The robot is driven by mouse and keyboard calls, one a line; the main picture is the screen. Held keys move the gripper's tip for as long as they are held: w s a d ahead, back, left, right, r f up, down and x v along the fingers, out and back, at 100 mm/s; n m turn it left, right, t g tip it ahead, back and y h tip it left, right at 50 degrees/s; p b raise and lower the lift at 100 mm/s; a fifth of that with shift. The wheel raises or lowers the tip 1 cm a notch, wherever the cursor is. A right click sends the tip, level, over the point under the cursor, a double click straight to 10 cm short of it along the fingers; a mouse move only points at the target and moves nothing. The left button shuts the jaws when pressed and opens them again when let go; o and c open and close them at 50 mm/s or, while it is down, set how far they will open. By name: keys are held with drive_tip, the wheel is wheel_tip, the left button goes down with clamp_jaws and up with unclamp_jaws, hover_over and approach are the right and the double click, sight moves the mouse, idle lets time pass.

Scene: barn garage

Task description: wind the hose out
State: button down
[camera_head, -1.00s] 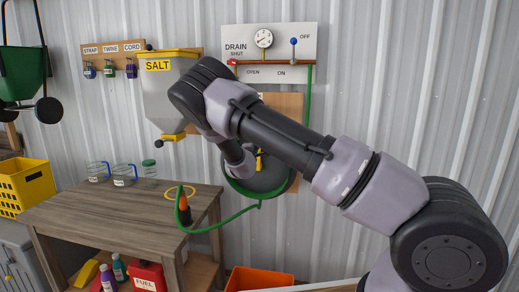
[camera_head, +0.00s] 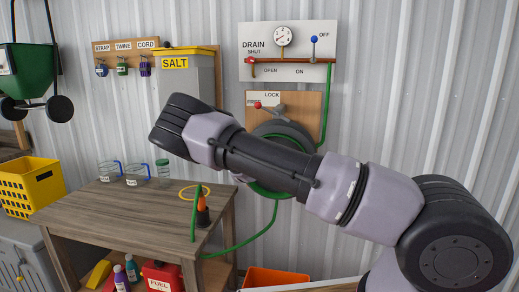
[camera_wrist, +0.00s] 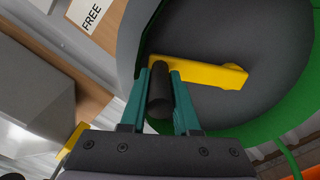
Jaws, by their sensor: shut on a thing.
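The hose reel (camera_head: 285,131) is a grey drum on the wall, mostly behind my arm in the head view. Green hose (camera_head: 263,193) is wound on it. A length of hose (camera_head: 262,232) hangs from it in a sagging loop and rises to the orange and black nozzle (camera_head: 203,212), upright on the bench. In the wrist view, the yellow crank (camera_wrist: 205,74) lies across the grey reel face. My gripper (camera_wrist: 159,72) has its teal fingers shut around the crank's black handle (camera_wrist: 159,98). In the head view my gripper is hidden behind my arm.
A lock lever with a red knob (camera_head: 258,105) points to FREE above the reel. A drain panel (camera_head: 291,50) hangs higher up. The wooden bench (camera_head: 125,205) carries glass jars and a yellow ring (camera_head: 183,194). An orange bin (camera_head: 275,279) stands below.

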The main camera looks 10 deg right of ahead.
drive_tip(key=shift+a, duration=0.15)
drive_tip(key=c, duration=0.7)
unclamp_jaws()
drive_tip(key=shift+o, duration=0.2)
drive_tip(key=v, duration=1)
drive_tip(key=shift+s, duration=0.35)
drive_tip(key=shift+a, duration=0.1)
